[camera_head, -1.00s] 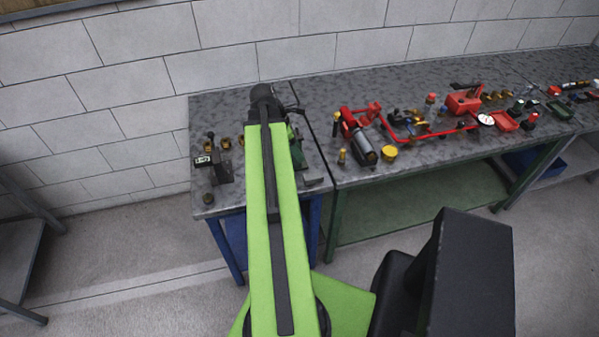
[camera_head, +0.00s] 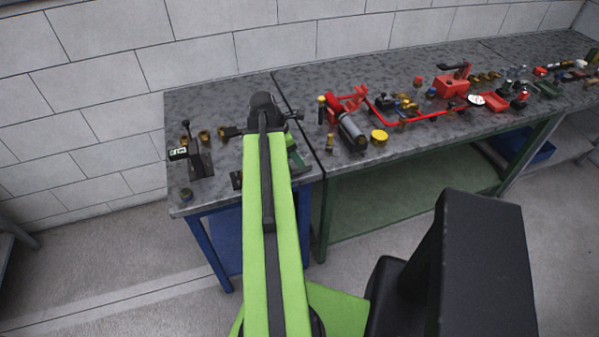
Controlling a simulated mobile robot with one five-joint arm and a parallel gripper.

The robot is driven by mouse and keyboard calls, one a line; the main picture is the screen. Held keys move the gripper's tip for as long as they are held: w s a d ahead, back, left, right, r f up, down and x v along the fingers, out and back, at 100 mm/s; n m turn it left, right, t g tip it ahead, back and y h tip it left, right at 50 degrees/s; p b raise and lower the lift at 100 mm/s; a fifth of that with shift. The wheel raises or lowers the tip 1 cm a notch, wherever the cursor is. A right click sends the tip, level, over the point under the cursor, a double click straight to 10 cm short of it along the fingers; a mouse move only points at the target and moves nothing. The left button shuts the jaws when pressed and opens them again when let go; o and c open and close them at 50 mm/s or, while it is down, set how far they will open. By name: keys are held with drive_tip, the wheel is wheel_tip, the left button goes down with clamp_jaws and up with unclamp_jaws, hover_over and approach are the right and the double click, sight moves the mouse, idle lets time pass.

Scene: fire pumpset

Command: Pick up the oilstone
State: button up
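I cannot make out the oilstone for sure in the head view. My green arm reaches over the left bench (camera_head: 222,105), and its black wrist end is above the bench top. My gripper is hidden behind the arm, so its fingers do not show. A green item (camera_head: 293,152) lies partly behind the arm on its right side. A small dark block (camera_head: 236,180) shows just left of the arm near the bench's front. I cannot tell whether either is the oilstone.
A black device with a lever (camera_head: 197,160) and brass fittings (camera_head: 204,136) stand left of my arm. The right bench (camera_head: 395,150) holds a red pipe frame, a grey cylinder (camera_head: 351,131), a yellow cap (camera_head: 379,137) and several small parts. A tiled wall stands behind.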

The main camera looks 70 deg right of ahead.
drive_tip(key=b+x, duration=0.2)
drive_tip(key=w+b+x, duration=0.1)
drive_tip(key=b+x, duration=0.2)
drive_tip(key=shift+a+f, duration=0.1)
drive_tip(key=shift+f, duration=0.05)
drive_tip(key=shift+s+f, duration=0.1)
drive_tip(key=shift+f, duration=0.1)
drive_tip(key=shift+r, duration=0.2)
clamp_jaws()
